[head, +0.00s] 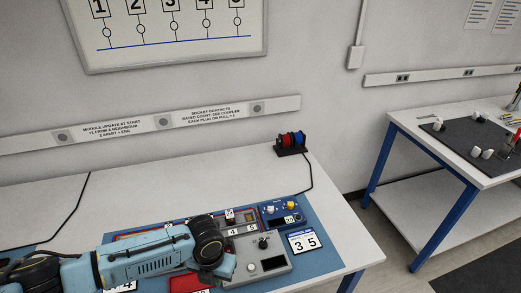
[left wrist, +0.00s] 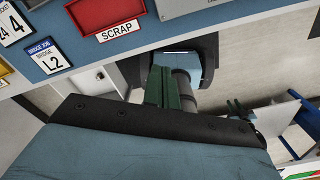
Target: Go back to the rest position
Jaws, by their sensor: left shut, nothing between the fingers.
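My left arm comes in from the left in the head view, low over the front of the bench (head: 335,232). Its black wrist joint covers part of the panels on the blue mat (head: 330,254). The fingers of my left gripper (left wrist: 163,76) show in the left wrist view as a narrow dark green pair, shut with nothing between them. They point away from the bench edge, over open space beside the bench front. My right gripper is in neither view.
A red tray (left wrist: 100,12) lies by a SCRAP label (left wrist: 121,30). A spool rack (head: 291,143) stands behind. The bench's back left is mostly clear.

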